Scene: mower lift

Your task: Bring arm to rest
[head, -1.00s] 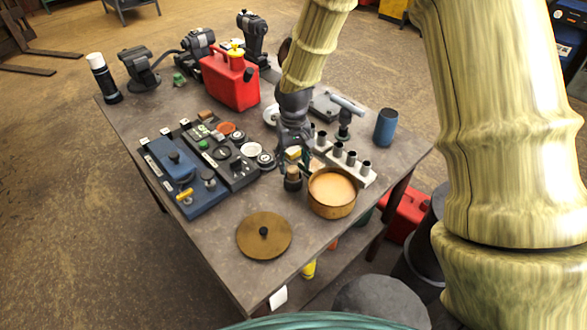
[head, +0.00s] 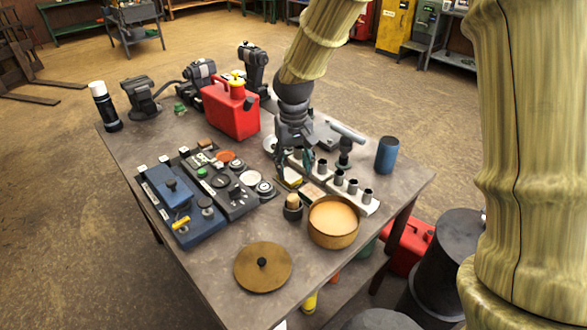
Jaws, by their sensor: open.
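My gripper (head: 296,160) points down over the right middle of the workbench (head: 215,270) in the head view. It is open, with its dark fingers above the table near a small yellow-topped block (head: 290,178) and the left end of a pale rack of black sockets (head: 340,188). I see nothing held between the fingers. Whether a fingertip touches the block cannot be told. My arm comes down from the upper right, and its large near links cover the right side of the view.
A round tan pan (head: 333,222), a brown disc lid (head: 262,267), a blue control panel (head: 178,205), a red fuel can (head: 232,108) and a blue cylinder (head: 386,155) stand on the bench. A red can (head: 408,245) and dark drum (head: 447,255) stand at right.

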